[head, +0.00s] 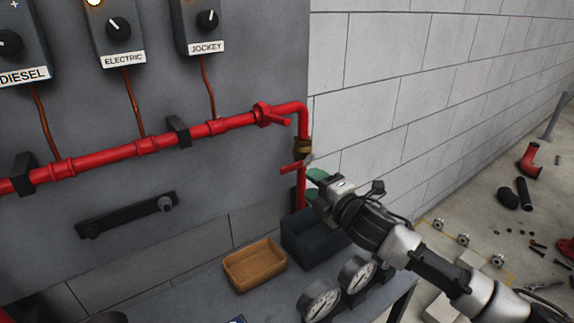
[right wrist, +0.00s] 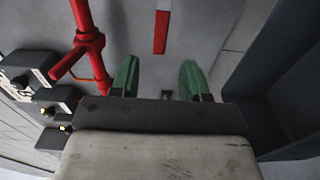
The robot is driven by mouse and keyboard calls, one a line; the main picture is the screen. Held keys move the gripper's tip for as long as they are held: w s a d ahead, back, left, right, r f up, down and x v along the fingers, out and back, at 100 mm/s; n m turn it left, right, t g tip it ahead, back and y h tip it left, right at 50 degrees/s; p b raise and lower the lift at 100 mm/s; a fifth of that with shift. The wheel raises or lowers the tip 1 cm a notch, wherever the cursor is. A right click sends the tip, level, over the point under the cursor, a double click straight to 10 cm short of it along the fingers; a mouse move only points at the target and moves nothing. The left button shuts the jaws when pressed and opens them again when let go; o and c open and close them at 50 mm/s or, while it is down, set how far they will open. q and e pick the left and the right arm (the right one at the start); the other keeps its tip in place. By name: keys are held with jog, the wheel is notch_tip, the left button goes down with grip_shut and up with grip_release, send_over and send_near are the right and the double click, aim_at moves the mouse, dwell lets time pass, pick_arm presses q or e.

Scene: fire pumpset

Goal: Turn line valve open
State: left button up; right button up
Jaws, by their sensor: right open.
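Red pipework runs across the grey panel. A red valve handle (head: 270,115) sits on the horizontal pipe near its right end. Below the bend, a brass fitting (head: 303,146) is on the vertical pipe, with a red lever (head: 295,167) below it pointing left. No label shows which is the line valve. My right gripper (head: 312,184) is open and empty, close to the right of the vertical pipe, just below the lever. In the right wrist view, its green fingers (right wrist: 158,75) are apart, with a red bar (right wrist: 161,32) beyond the gap. My left gripper is out of view.
Below are a wooden tray (head: 255,265), a dark bin (head: 310,238) and round gauges (head: 357,274). Controller boxes marked DIESEL, ELECTRIC and JOCKEY (head: 206,47) hang above the pipe. A block wall (head: 400,80) stands at right. Loose parts lie on the floor.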

aim_at(292, 169)
jog(key=x, duration=0.3)
jog(key=shift+w+a+r, duration=0.1)
jog(key=shift+w+a, duration=0.05)
jog(key=shift+a, duration=0.05)
jog(key=x, duration=0.4)
jog(key=shift+x, duration=0.8)
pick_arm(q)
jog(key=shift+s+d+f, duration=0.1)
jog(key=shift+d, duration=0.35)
pick_arm(e)
jog(key=shift+c, duration=0.8)
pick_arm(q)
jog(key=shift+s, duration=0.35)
pick_arm(e)
grip_shut()
